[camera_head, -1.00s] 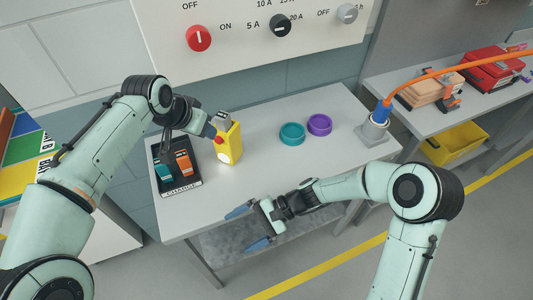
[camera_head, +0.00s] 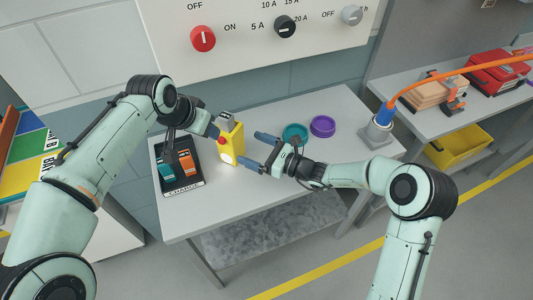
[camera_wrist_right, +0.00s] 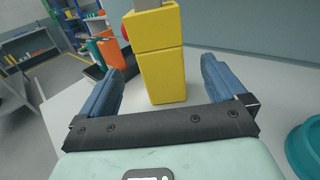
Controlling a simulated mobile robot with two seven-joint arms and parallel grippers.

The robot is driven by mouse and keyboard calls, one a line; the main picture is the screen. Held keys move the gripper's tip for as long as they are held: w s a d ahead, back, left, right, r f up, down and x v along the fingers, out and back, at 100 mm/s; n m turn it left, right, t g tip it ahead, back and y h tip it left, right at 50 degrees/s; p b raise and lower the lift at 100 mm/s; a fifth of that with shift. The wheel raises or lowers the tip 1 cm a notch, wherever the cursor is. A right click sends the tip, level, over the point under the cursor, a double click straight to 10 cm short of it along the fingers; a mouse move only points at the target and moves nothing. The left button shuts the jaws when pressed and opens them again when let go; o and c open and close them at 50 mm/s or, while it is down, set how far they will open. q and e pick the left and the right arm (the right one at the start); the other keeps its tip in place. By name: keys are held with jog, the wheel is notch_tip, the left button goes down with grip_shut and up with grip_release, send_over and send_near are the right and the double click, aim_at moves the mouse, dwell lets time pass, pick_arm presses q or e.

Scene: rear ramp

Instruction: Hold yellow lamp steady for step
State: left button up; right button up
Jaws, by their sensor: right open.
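The yellow lamp (camera_head: 233,146) stands upright on the grey table, with a red round part on its left side and a grey top. It also shows in the right wrist view (camera_wrist_right: 164,70), ahead of and between the blue fingers. My right gripper (camera_head: 258,151) is open just right of the lamp, its fingers pointing at it, with no visible grip. My left gripper (camera_head: 211,131) is at the lamp's upper left, by the red part. Its fingers are mostly hidden, so I cannot tell whether it holds the lamp.
A black charge tray (camera_head: 183,191) with teal and orange items lies left of the lamp. A teal bowl (camera_head: 295,132) and a purple bowl (camera_head: 322,126) stand behind my right gripper. A grey holder with an orange cable (camera_head: 377,133) is at the table's right end.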

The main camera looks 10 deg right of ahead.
aim_at(230, 139)
jog(key=x, duration=0.8)
jog(key=shift+w+a, duration=0.2)
jog(key=shift+a, duration=0.05)
jog(key=c, duration=1.2)
pick_arm(q)
jog(key=c, duration=0.3)
pick_arm(e)
jog(key=shift+c, duration=0.8)
pick_arm(q)
grip_shut()
